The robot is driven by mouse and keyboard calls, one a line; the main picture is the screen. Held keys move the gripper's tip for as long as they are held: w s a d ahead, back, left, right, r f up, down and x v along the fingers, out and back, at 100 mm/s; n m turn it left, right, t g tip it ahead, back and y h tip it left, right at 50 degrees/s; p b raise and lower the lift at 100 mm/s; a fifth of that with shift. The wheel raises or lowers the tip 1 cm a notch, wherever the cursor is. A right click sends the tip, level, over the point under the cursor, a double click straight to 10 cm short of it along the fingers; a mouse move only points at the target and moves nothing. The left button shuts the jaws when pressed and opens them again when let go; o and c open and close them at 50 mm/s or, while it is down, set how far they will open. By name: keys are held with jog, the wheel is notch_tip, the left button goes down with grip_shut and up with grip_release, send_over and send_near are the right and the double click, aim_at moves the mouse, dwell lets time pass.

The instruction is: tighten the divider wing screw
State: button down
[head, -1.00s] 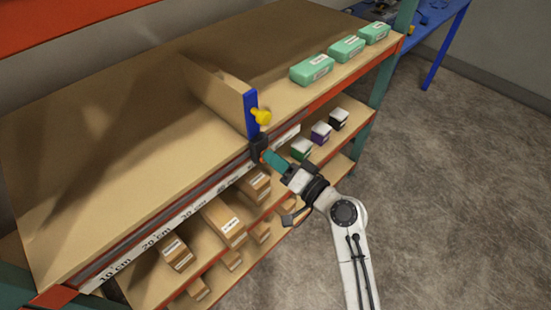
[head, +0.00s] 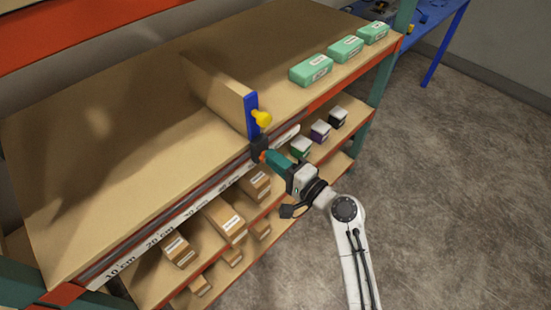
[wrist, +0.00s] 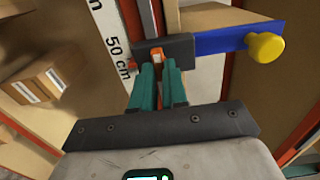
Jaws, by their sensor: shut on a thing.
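The divider (head: 218,92) is a tan upright board on the top shelf, with a blue front strip (head: 251,115) and a yellow knob (head: 262,118). A dark clamp block (head: 259,147) joins the strip's lower end at the shelf's front rail; it also shows in the wrist view (wrist: 180,46). My gripper (wrist: 158,66) has teal fingers shut on the small orange wing screw (wrist: 156,55) at the block's front. The fingers hide much of the screw. The blue strip and yellow knob (wrist: 265,47) are right of the fingers in the wrist view.
A white centimetre scale (head: 155,239) runs along the shelf's front edge, with 50 cm beside the block. Green boxes (head: 311,70) stand at the back right. Cardboard boxes (head: 224,222) and small coloured-side boxes (head: 301,147) fill the lower shelf. The floor at right is clear.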

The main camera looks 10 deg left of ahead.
jog(key=shift+d+f, duration=0.15)
jog(key=c, duration=1.1)
grip_release()
jog(key=shift+c, duration=0.2)
jog(key=b+v, duration=0.2)
jog(key=v, duration=0.8)
jog(key=shift+s+d, duration=0.3)
